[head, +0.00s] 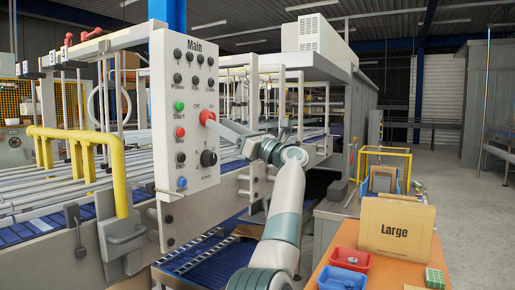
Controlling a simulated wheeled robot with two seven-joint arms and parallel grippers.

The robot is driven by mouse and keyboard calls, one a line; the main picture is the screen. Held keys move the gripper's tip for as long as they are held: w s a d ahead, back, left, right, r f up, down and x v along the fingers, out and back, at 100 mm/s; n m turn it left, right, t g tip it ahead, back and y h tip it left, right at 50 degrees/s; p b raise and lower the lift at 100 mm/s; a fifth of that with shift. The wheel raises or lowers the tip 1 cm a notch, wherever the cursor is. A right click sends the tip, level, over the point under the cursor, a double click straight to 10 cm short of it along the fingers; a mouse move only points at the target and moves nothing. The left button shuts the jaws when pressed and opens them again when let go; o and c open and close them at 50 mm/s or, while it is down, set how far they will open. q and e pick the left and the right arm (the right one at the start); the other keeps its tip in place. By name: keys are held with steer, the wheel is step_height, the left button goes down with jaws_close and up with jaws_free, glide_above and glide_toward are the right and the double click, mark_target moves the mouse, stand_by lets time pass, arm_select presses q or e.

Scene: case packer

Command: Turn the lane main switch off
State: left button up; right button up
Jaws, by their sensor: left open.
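The white control panel (176,150), headed "Main", faces me at centre left. A red switch (206,117) sits on its right half, below small "Off" and "On" labels. The way its handle points is too small to tell. My left gripper (217,126) is open, with its fingertips right at the red switch, partly covering its lower right side. I cannot tell whether the fingers touch it. My right gripper is not in view.
The panel also has a green start button (179,106), a red button (180,132), a black rotary knob (208,158) and a blue button (182,183). A yellow rail (84,138) stands left. An orange table (335,235) with a "Large" box (396,246) is right.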

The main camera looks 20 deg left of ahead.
arm_select(q)
steer(key=w+b+v, duration=0.1)
steer(key=b+v, duration=0.2)
steer(key=v, duration=1)
steer(key=shift+s+d+f, duration=0.2)
steer(key=shift+s+d, duration=0.15)
steer(key=shift+s, duration=0.15)
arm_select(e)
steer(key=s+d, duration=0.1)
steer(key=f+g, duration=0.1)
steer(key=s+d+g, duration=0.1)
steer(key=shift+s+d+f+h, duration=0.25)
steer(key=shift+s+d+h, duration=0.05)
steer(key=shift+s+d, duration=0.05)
